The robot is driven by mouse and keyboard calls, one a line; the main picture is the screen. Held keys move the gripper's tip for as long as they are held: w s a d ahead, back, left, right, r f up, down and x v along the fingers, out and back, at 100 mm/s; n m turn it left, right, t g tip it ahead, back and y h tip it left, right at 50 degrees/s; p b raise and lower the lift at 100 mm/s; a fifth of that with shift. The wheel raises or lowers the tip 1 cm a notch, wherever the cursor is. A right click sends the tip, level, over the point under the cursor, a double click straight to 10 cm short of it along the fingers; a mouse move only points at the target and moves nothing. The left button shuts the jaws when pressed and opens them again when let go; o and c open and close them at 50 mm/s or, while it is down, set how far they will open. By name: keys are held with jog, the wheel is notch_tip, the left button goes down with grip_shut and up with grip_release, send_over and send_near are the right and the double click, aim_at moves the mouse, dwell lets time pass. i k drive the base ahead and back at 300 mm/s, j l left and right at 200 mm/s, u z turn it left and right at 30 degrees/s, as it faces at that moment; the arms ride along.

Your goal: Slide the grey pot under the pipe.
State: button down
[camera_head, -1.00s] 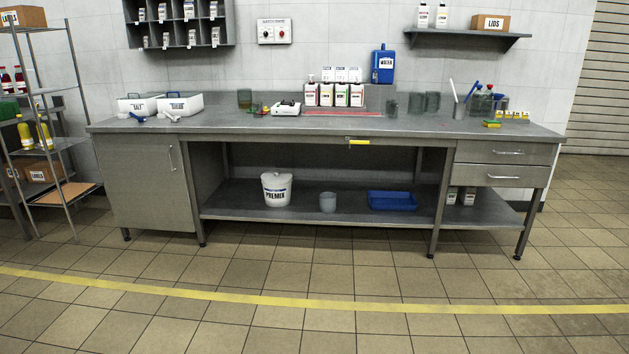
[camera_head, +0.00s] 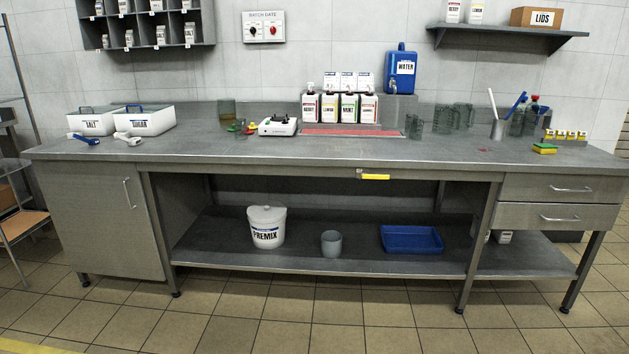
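A small grey pot (camera_head: 331,244) stands upright on the lower shelf (camera_head: 350,266) of the steel workbench. It is between the white PREMIX bucket (camera_head: 267,228) on its left and the blue tray (camera_head: 411,240) on its right, apart from both. I cannot make out a pipe in this view. My gripper and arm are not in view.
The workbench top (camera_head: 240,152) carries the white SALT and SUGAR bins (camera_head: 145,121), a small white device (camera_head: 279,127), several labelled bottles (camera_head: 330,108), a blue WATER container (camera_head: 400,72) and grey jugs (camera_head: 452,118). The tiled floor in front is clear. Bench legs flank the shelf opening.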

aim_at(331, 244)
jog(key=i+z, duration=0.1)
jog(key=i, duration=0.65)
jog(key=i+j, duration=0.15)
jog(key=i, duration=0.6)
jog(key=i+z, duration=0.1)
jog(key=i, duration=1.6)
